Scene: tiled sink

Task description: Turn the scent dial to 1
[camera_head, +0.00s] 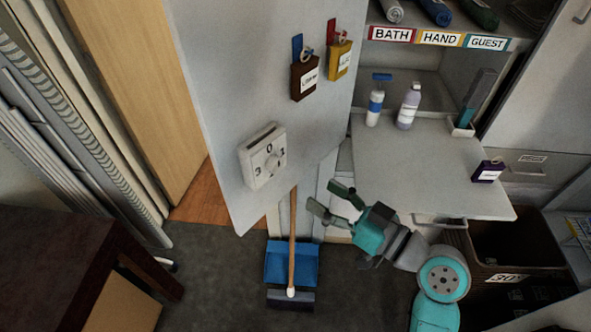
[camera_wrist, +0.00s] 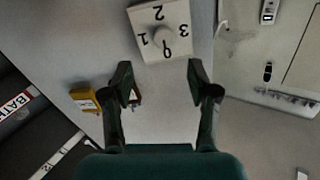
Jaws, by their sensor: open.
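The scent dial (camera_head: 264,157) is a cream square box with a round knob, fixed to a pale upright panel. In the head view 0 is at the top, 1 at the right and 3 at the left. In the wrist view the dial (camera_wrist: 161,30) appears upside down, with 0 at the bottom, 1 left, 2 top and 3 right. I cannot tell which number the knob points to. My gripper (camera_head: 328,198) is open and empty, right of and below the dial, apart from it. In the wrist view the fingers (camera_wrist: 160,68) spread below the dial.
Brown (camera_head: 304,77) and yellow (camera_head: 340,60) tagged items hang on the panel above the dial. Bottles (camera_head: 408,106) stand on the white shelf (camera_head: 430,170) at right. A wooden-handled broom (camera_head: 293,240) and blue dustpan (camera_head: 280,262) are below. The panel around the dial is clear.

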